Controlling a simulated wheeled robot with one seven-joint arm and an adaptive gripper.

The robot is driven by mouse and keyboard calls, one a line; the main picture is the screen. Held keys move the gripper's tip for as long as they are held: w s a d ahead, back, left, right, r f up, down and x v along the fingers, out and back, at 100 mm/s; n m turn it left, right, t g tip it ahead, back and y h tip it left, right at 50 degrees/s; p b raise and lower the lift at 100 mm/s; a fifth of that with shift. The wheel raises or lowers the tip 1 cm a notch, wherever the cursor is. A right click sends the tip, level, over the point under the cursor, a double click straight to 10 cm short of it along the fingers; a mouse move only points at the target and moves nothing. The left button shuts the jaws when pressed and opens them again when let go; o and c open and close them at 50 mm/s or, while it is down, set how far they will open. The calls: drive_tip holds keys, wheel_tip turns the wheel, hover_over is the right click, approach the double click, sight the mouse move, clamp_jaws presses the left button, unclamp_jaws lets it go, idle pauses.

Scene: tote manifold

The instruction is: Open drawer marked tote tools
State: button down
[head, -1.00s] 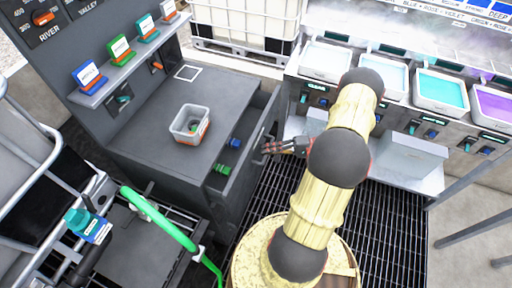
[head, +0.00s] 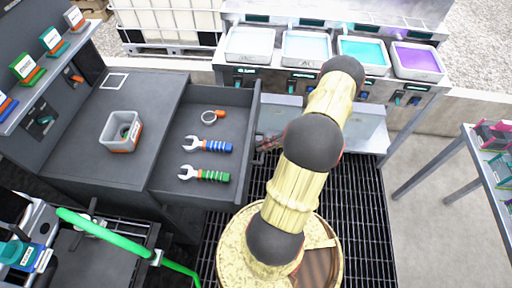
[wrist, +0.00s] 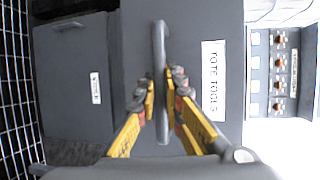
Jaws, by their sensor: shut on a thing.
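The tote tools drawer (head: 222,98) stands pulled out from the dark grey cabinet in the head view. Inside lie a blue-handled wrench (head: 208,146), a green-handled wrench (head: 205,175) and a ring-shaped tool with an orange end (head: 211,116). In the wrist view the drawer front carries a white label reading TOTE TOOLS (wrist: 213,80). My gripper (wrist: 162,92) is shut on the drawer's grey bar handle (wrist: 159,45), one finger on each side. In the head view my gripper (head: 268,143) is at the drawer's outer face, partly hidden by my arm.
A grey bin (head: 121,131) stands on the cabinet top. Trays of coloured liquid (head: 362,54) line the back bench. A green hose (head: 105,236) runs at the lower left. A metal table (head: 487,160) stands at the right. Dark floor grating lies under my arm.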

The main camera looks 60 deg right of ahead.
drive_tip(key=shift+s+d+f, duration=0.1)
drive_tip(key=shift+s+d, duration=0.05)
drive_tip(key=shift+s, duration=0.3)
drive_tip(key=c, duration=2.2)
unclamp_jaws()
drive_tip(key=shift+o, duration=0.2)
drive_tip(key=v, duration=1.2)
